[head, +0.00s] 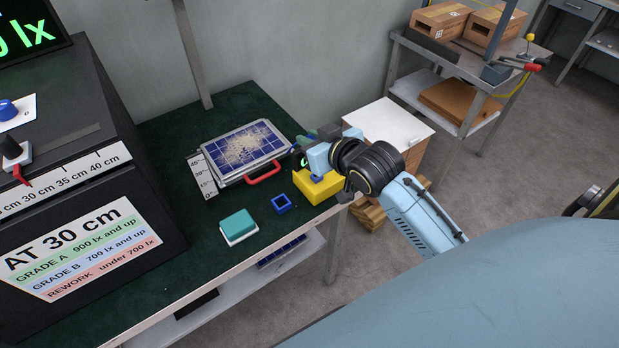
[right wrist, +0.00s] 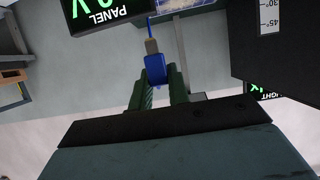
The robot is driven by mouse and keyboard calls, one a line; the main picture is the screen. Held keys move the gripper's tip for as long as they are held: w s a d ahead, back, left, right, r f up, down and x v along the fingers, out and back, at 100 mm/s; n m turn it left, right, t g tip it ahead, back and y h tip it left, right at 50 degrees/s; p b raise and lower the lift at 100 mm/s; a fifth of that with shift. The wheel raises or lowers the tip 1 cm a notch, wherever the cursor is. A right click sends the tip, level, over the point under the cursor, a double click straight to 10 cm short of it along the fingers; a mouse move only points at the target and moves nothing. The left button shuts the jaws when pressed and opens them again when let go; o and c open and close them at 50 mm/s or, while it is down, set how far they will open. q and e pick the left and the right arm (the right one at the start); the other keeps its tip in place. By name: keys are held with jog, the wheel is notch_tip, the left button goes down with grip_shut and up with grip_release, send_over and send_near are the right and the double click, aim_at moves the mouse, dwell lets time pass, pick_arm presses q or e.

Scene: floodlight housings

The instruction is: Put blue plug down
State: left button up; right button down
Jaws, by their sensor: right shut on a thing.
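My right gripper (head: 303,148) is above the right end of the bench, beside the solar panel (head: 243,147) and over a yellow block (head: 324,190). In the right wrist view its dark green fingers (right wrist: 158,88) are shut on the blue plug (right wrist: 155,70). The plug's narrow end and a thin blue cord point away from the palm. In the head view the plug is too small and covered to make out clearly. My left gripper is in neither view.
A blue square ring (head: 281,204) and a teal pad on a white base (head: 238,225) lie on the green mat (head: 195,262). A red handle (head: 263,174) sits at the panel's front. A black light box (head: 75,160) stands left. A white-topped cabinet (head: 390,126) stands right.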

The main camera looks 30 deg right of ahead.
jog(key=f, duration=0.2)
jog(key=d+f+b, duration=0.1)
jog(key=f, duration=0.1)
jog(key=w+d+f, duration=0.1)
jog(key=f, duration=0.1)
jog(key=shift+d+f, duration=0.1)
jog(key=shift+f, duration=0.05)
notch_tip(320, 180, down, 4)
jog(key=shift+f+b, duration=0.2)
jog(key=shift+b, duration=0.6)
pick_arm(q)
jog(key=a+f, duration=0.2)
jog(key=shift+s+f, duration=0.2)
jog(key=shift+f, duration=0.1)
pick_arm(e)
jog(key=c, duration=1.5)
grip_release()
jog(key=shift+f, duration=0.1)
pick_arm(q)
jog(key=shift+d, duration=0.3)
pick_arm(e)
jog(key=shift+o, duration=0.8)
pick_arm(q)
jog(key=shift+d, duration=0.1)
